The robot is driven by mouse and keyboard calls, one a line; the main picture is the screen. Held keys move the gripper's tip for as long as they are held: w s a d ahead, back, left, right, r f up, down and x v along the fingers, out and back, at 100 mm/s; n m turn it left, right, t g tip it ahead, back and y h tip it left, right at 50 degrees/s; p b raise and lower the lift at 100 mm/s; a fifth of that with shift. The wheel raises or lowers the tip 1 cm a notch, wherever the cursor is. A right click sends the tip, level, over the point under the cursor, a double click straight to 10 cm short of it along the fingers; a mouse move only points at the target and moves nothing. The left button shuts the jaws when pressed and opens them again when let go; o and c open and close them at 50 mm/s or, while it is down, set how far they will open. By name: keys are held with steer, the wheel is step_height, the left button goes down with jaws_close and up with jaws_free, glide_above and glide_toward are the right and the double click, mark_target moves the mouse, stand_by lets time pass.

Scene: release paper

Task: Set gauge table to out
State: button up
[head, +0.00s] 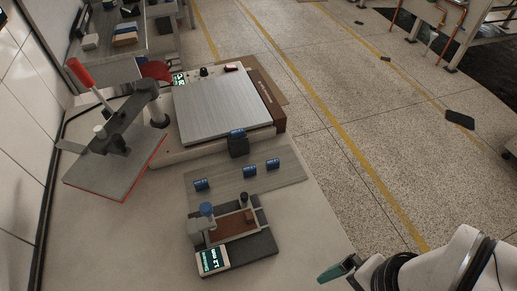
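What looks like the gauge is a small grey and dark device (262,246) with a lit display (210,260), on the near part of the bench. A brown plate (229,226), possibly its table, lies between a blue-topped knob (206,209) and a dark knob (244,199). I cannot tell the table's setting, and the display text is too small to read. My gripper (333,273) shows a green tip at the lower right, beyond the bench's right edge and apart from the gauge. Its finger opening cannot be made out.
A grey strip (285,184) behind the gauge carries several blue pieces. Behind it stands a large flat metal plate machine (222,105) with a dark block (238,147) at its front. A red-handled lever press (120,128) stands at left. Bare bench (130,240) lies left of the gauge.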

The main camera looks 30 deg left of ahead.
steer(key=shift+c, duration=0.2)
steer(key=w+n, duration=0.1)
steer(key=w+a+r+n, duration=0.1)
steer(key=w, duration=0.1)
steer(key=w+a+r, duration=0.1)
steer(key=shift+w+n, duration=0.25)
steer(key=shift+n, duration=0.15)
steer(key=c, duration=0.5)
steer(key=w+a+n, duration=0.2)
steer(key=w, duration=0.1)
steer(key=w+a+r+n, duration=0.1)
steer(key=w, duration=0.1)
steer(key=shift+w+a+h, duration=0.15)
steer(key=shift+a+h, duration=0.25)
steer(key=shift+c, duration=0.7)
steer(key=n+h, duration=0.1)
steer(key=n, duration=1)
glide_above(244, 195)
step_height(244, 195, down, 5)
step_height(244, 195, down, 14)
steer(key=shift+f, duration=0.65)
steer(key=shift+c, duration=0.3)
